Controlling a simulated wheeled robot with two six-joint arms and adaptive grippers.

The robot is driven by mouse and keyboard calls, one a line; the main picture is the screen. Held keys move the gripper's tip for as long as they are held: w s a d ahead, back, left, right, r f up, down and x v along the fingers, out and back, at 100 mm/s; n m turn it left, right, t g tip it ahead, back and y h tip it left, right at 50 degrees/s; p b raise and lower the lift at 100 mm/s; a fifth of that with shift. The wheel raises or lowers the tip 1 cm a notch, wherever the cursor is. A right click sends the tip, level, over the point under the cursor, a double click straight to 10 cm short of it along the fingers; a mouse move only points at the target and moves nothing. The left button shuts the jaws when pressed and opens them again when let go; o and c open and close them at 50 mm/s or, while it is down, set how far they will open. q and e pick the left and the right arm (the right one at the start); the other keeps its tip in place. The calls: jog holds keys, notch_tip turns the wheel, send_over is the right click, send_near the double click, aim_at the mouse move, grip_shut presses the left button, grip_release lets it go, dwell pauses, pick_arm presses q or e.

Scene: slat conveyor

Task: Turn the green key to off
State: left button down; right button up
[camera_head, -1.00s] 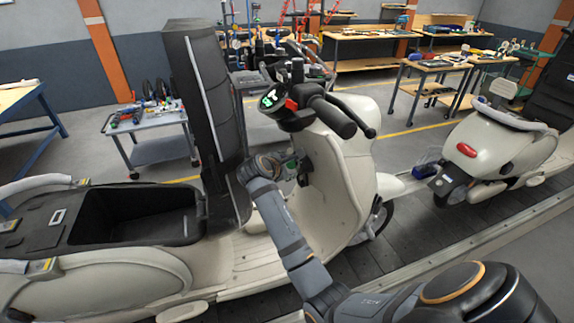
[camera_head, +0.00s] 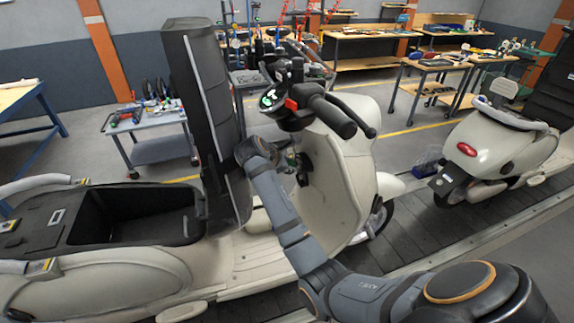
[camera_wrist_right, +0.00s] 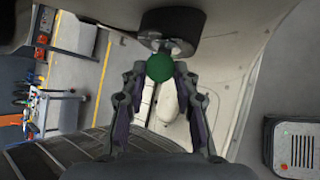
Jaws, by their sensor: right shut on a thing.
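The green key (camera_wrist_right: 160,68) shows in the right wrist view as a round green head below a dark housing (camera_wrist_right: 170,30) on the scooter. My right gripper (camera_wrist_right: 160,75) has its two fingertips on either side of the green head and is shut on it. In the head view the right gripper (camera_head: 289,160) is at the inner side of the cream front shield (camera_head: 335,185), below the handlebar. The key is small there and partly hidden, and I cannot read its angle. My left gripper is not in view.
The black raised seat (camera_head: 200,95) stands upright just left of my right wrist. The handlebar (camera_head: 320,105) is above the gripper. The open storage bin (camera_head: 130,215) is at left. Another scooter (camera_head: 490,155) stands at right on the slat conveyor.

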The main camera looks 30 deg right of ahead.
jog(key=shift+w+r+n+g+y, duration=0.1)
jog(key=shift+n+g+y, duration=0.5)
jog(key=shift+g, duration=0.5)
jog(key=shift+w+d+r+n+g, duration=0.15)
jog(key=shift+n+g, duration=0.25)
jog(key=shift+g, duration=0.3)
jog(key=shift+s+r+g+y, duration=0.1)
jog(key=shift+s+g+y, duration=0.1)
jog(key=shift+g+y, duration=0.1)
jog(key=shift+a, duration=0.3)
jog(key=o, duration=1.1)
jog(key=shift+c, duration=0.2)
